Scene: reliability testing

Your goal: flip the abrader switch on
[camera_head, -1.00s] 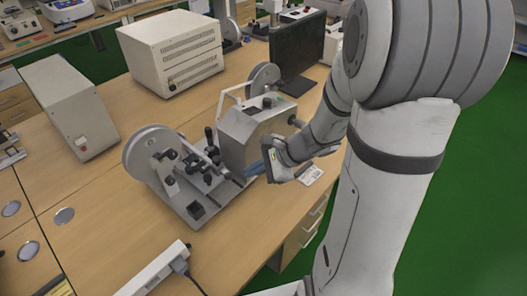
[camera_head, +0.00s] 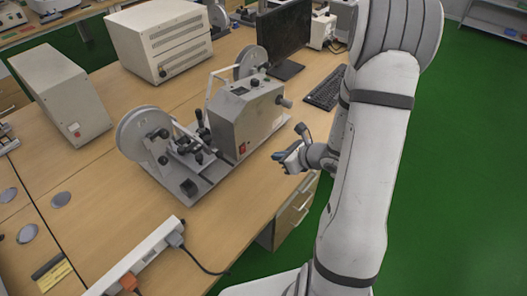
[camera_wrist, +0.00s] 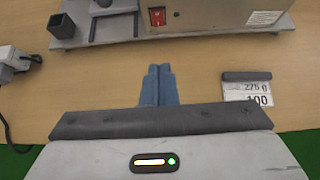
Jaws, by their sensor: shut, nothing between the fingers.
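The abrader (camera_head: 240,115) is a grey machine with a box body, a large wheel and a flat base, standing on the wooden table. Its red rocker switch (camera_head: 243,149) is low on the box's front face. In the wrist view the switch (camera_wrist: 157,17) is at the top edge, ahead of the fingers; I cannot tell which way it is set. My gripper (camera_head: 278,156) is apart from the abrader, to the right of the switch near the table's front edge. In the wrist view its blue fingers (camera_wrist: 159,72) are together and empty.
A power strip (camera_head: 140,258) with cables lies at the front left. A card marked 100 (camera_wrist: 250,92) lies to the right of my fingers. A monitor (camera_head: 284,38) and keyboard (camera_head: 325,88) are behind. Bare table (camera_wrist: 105,70) lies between my fingers and the abrader.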

